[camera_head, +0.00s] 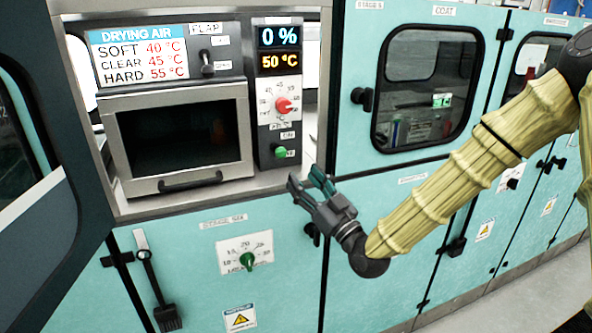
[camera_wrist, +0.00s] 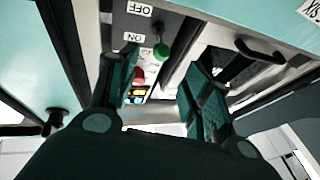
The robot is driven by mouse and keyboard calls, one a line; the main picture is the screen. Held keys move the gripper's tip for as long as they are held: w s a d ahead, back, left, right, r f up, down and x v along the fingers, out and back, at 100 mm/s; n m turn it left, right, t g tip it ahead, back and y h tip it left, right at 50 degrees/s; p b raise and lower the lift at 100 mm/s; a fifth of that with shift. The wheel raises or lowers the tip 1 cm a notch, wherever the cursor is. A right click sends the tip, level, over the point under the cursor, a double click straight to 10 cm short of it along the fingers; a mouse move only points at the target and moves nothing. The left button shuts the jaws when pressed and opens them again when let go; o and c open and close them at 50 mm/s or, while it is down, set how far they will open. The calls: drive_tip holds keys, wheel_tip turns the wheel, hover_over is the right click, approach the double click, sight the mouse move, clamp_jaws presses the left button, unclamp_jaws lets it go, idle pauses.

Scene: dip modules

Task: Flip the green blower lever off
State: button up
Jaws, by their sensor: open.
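The green blower lever (camera_head: 281,151) is a small round knob on a short stalk, low on the dark control panel right of the dryer window. The lever also shows in the wrist view (camera_wrist: 161,51), where its knob is closer to the ON label (camera_wrist: 133,37) than to the OFF label (camera_wrist: 139,10). My gripper (camera_head: 308,184) is open and empty, below and slightly right of the lever in the head view. In the wrist view its fingers (camera_wrist: 160,72) are spread, with the lever appearing between and beyond the tips. I see no contact.
A red dial (camera_head: 284,106) and two displays sit above the lever. The dryer drawer with its bar handle (camera_head: 190,182) is to the left. A lower green dial (camera_head: 247,260) is on the cabinet below. An open dark door (camera_head: 60,130) stands at the far left.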

drive_tip(key=shift+v, duration=0.8)
drive_tip(key=m+g+h+p, duration=0.2)
drive_tip(key=m+h+p, duration=0.3)
drive_tip(key=m+h, duration=0.1)
approach(284, 154)
drive_tip(key=p+x, duration=0.3)
drive_tip(key=x, duration=0.7)
drive_tip(key=shift+p, duration=0.3)
drive_tip(key=shift+x, duration=0.75)
drive_tip(key=shift+a+f, duration=0.1)
clamp_jaws()
